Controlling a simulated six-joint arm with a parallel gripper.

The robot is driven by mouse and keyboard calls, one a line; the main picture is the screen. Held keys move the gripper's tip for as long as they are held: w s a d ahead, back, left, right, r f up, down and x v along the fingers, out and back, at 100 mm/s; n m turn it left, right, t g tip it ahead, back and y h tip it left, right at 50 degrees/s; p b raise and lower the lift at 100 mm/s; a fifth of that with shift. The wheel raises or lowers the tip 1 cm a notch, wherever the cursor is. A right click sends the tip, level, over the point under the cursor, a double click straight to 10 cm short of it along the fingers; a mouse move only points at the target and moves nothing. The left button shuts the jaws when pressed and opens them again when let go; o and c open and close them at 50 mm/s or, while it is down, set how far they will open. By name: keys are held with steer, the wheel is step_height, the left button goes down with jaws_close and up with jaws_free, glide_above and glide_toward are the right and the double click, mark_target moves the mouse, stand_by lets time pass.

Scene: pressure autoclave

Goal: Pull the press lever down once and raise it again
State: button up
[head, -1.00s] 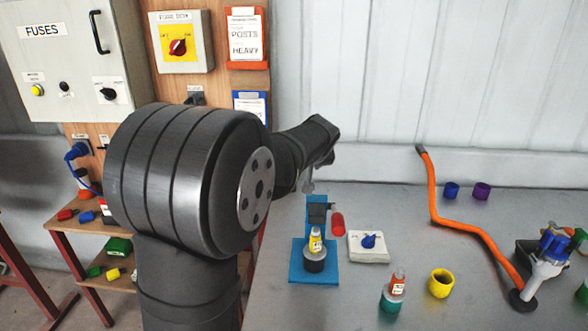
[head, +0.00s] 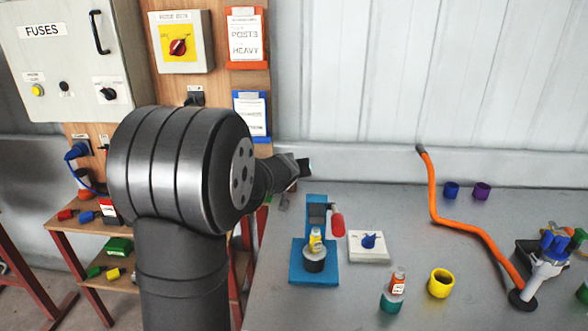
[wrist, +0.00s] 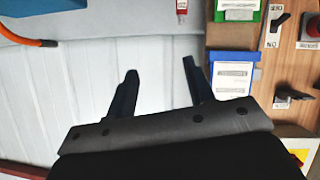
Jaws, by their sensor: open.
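The lever is not clearly seen in the wrist view, which faces the wall and boards.
A white box with a blue knob (head: 368,243) sits right of the press. The fuse cabinet (head: 65,60) and wooden board are at left.

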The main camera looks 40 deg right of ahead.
steer(key=shift+w+a, duration=0.15)
steer(key=shift+a, duration=0.05)
steer(key=c, duration=0.5)
steer(key=a+n+y, duration=0.1)
steer(key=a+n, duration=0.1)
steer(key=w+a+f+n+y, duration=0.1)
steer(key=a+n, duration=0.1)
steer(key=w+a+f+n+y, duration=0.1)
steer(key=a, duration=0.1)
steer(key=shift+w+a+f+n+y, duration=0.2)
steer(key=shift+a+n+y, duration=0.15)
steer(key=shift+n+y, duration=0.05)
jaws_close()
steer(key=s+a+f+n+g+y, duration=0.2)
steer(key=s+a+n+g+y, duration=0.1)
steer(key=s+a+n+g, duration=0.6)
steer(key=s+r+n+g+h, duration=0.2)
steer(key=s+r+g, duration=0.4)
steer(key=s, duration=0.4)
steer(key=s+d+f, duration=0.3)
steer(key=s+d, duration=0.2)
steer(key=s, duration=0.1)
steer(key=shift+d, duration=0.15)
